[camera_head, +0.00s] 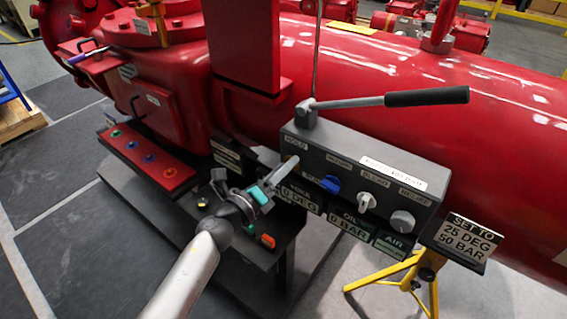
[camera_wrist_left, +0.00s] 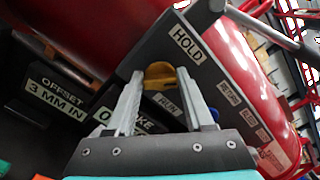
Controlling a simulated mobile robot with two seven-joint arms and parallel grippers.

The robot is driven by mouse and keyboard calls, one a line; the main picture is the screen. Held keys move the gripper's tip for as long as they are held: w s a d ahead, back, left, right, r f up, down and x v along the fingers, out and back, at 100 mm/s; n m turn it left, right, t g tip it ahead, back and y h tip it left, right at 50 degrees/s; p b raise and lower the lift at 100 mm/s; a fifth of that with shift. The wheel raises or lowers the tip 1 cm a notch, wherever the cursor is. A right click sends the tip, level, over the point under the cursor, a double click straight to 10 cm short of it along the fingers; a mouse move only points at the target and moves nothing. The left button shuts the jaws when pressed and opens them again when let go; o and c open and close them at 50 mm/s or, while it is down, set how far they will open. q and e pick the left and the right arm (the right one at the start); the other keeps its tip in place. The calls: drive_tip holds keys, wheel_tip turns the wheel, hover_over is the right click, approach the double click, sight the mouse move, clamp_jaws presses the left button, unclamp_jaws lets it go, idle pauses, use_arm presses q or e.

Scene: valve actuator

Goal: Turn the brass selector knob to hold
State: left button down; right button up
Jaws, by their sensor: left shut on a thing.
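The brass selector knob (camera_wrist_left: 160,75) shows in the left wrist view between my left fingertips, on the dark face of the control box. A HOLD label (camera_wrist_left: 187,43) is beside it on one side and a RUN label (camera_wrist_left: 168,104) on the other. My left gripper (camera_wrist_left: 159,80) is shut on the knob. In the head view the left gripper (camera_head: 288,167) reaches the left end of the grey control box (camera_head: 330,150), below its HOLD label (camera_head: 296,141), and mostly hides the knob. I cannot tell which label the knob points to. My right gripper is not in view.
A blue knob (camera_head: 330,183), a white knob (camera_head: 367,201) and a round grey knob (camera_head: 402,221) sit right of the gripper. A black-handled lever (camera_head: 427,96) extends above the box. A yellow stand (camera_head: 428,268) holds a SET TO sign (camera_head: 468,238). Red pipework (camera_head: 400,65) fills the back.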

use_arm(q)
drive_tip(key=shift+f+n+p, duration=0.15)
drive_tip(key=shift+n+p, duration=1)
drive_tip(key=shift+n, duration=2.45)
drive_tip(key=shift+c, duration=1.4)
unclamp_jaws()
drive_tip(key=p+v, duration=0.1)
drive_tip(key=v, duration=1.4)
drive_tip(key=shift+s+a, duration=0.1)
